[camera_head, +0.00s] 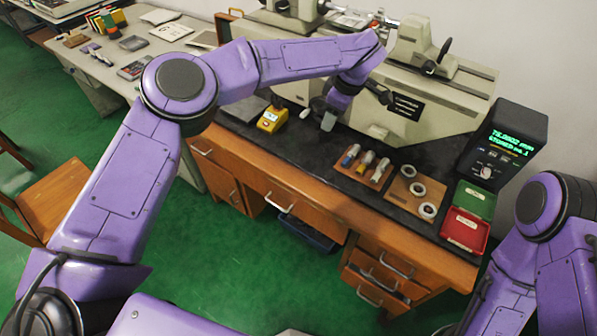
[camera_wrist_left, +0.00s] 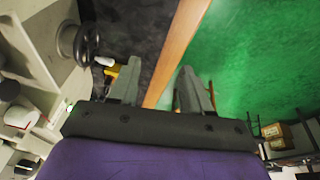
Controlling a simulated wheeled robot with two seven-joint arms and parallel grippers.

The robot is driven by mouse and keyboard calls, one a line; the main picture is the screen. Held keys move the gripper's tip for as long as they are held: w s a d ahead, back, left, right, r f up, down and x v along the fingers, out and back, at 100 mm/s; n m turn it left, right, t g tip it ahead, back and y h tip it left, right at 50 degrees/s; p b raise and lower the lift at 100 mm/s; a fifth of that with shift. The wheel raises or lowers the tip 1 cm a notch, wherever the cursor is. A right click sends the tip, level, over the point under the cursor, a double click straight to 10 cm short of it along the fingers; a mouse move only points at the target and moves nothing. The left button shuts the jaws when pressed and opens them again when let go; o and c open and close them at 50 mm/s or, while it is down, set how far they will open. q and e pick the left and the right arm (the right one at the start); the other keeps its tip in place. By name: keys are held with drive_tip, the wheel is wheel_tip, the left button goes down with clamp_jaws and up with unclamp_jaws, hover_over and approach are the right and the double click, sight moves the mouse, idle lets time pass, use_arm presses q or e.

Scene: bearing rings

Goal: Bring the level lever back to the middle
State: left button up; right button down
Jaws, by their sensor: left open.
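The measuring machine (camera_head: 425,105) is a long cream bench instrument at the back of the dark worktop. A small white knob (camera_head: 305,113) shows low at its front, just left of my left gripper, and a pale piece (camera_head: 377,132) shows farther right; I cannot tell which is the level lever or its position. My left gripper (camera_head: 328,121) is over the worktop in front of the machine, apart from the white knob. In the left wrist view its two fingers (camera_wrist_left: 158,80) are spread with nothing between them. A white piece (camera_wrist_left: 104,61) shows beside the black handwheel (camera_wrist_left: 88,45). My right gripper is out of view.
A yellow device (camera_head: 271,119) stands left of my left gripper. To the right are a wooden tray with grips (camera_head: 358,168), a board with rings (camera_head: 414,190), a green-and-red box (camera_head: 466,228) and a lit readout (camera_head: 508,140). The worktop's wooden front edge (camera_head: 330,195) is near.

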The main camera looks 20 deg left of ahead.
use_arm(q)
drive_tip(key=s+a+f+m+t+y, duration=0.1)
drive_tip(key=s+a+f+t+y, duration=0.1)
drive_tip(key=f, duration=0.5)
drive_tip(key=s+a+f+m+t+y, duration=0.1)
drive_tip(key=s+a+f, duration=0.3)
drive_tip(key=f, duration=0.4)
drive_tip(key=shift+s+a+f+m+t+y, duration=0.2)
drive_tip(key=shift+a+f+m+t+y, duration=0.15)
drive_tip(key=shift+y, duration=0.55)
drive_tip(key=shift+c, duration=0.3)
